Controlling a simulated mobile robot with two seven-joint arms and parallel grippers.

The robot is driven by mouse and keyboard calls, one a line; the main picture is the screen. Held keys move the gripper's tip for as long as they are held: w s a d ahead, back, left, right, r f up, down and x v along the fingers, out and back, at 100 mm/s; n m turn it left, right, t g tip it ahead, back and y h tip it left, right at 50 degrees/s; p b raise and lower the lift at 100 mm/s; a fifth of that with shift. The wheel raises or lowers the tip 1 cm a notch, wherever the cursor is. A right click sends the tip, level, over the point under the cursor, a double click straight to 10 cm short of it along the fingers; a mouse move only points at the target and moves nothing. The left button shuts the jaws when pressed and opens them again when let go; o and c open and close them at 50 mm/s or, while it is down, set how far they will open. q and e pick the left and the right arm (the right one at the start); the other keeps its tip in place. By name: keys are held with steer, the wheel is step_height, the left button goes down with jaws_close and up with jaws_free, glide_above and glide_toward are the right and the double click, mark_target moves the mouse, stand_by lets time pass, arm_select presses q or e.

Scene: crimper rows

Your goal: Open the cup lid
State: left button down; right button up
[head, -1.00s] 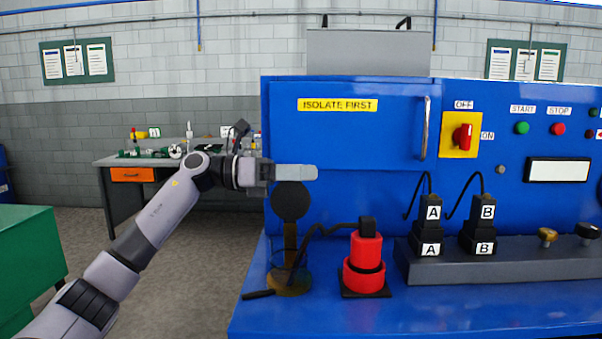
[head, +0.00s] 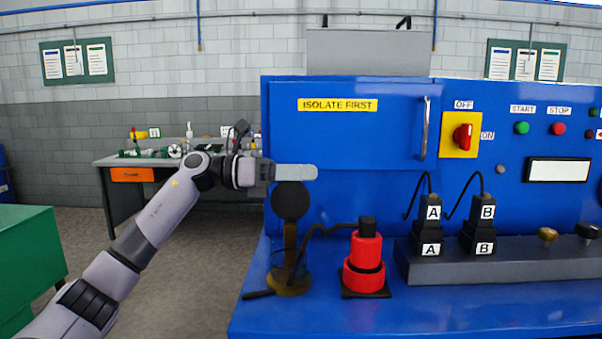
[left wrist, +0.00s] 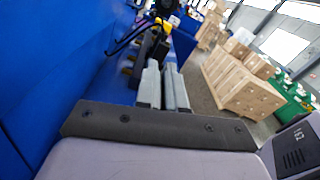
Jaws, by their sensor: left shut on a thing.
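A dark round disc (head: 290,202), which looks like the cup lid, stands upright at the left end of the blue bench. A thin brownish upright below it meets a brownish, see-through cup-like base (head: 290,282). My left gripper (head: 297,172) is level, its grey fingers shut across the disc's top edge, which they hide. In the left wrist view the two grey fingers (left wrist: 163,88) lie close together; the disc is not clear there. My right gripper is in neither view.
A red cylinder with a black top (head: 366,262) stands just right of the base, a black cable beside it. A black bar (head: 257,294) lies at the base's left. Black plugs (head: 430,228) stand farther right. A blue panel (head: 345,130) rises close behind.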

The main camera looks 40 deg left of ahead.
arm_select(q)
steer(key=s+m+b, duration=0.1)
steer(key=b, duration=0.1)
steer(key=shift+d+m+b, duration=0.3)
steer(key=shift+d+b, duration=0.1)
steer(key=shift+s+d+r+m+b, duration=0.2)
steer(key=shift+m+b, duration=0.1)
steer(key=shift+m, duration=0.1)
steer(key=c, duration=1.3)
jaws_free()
